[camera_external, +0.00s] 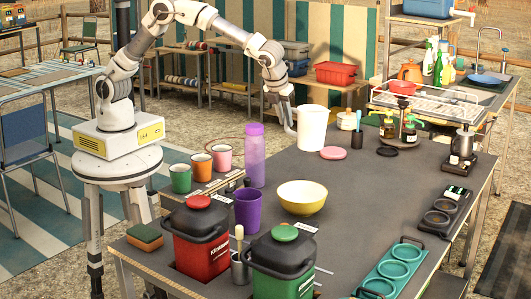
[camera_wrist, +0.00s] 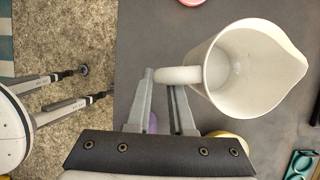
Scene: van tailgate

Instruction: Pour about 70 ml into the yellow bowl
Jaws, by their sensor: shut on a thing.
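A white jug (camera_external: 312,128) stands roughly upright at the far left part of the grey table. My gripper (camera_external: 291,126) is at its left side, shut on the jug's handle. In the wrist view my gripper (camera_wrist: 165,84) has the handle (camera_wrist: 178,75) between its fingers, and the jug (camera_wrist: 258,45) has its spout facing right. I cannot tell the liquid level in it, nor whether its base touches the table. The yellow bowl (camera_external: 302,198) sits nearer the camera, apart from the jug, and looks empty. Its edge shows in the wrist view (camera_wrist: 230,138), partly hidden by my gripper.
A purple cup (camera_external: 248,210) and a tall lilac bottle (camera_external: 255,155) stand left of the bowl. Red (camera_external: 201,240) and green (camera_external: 284,265) canisters stand in front.

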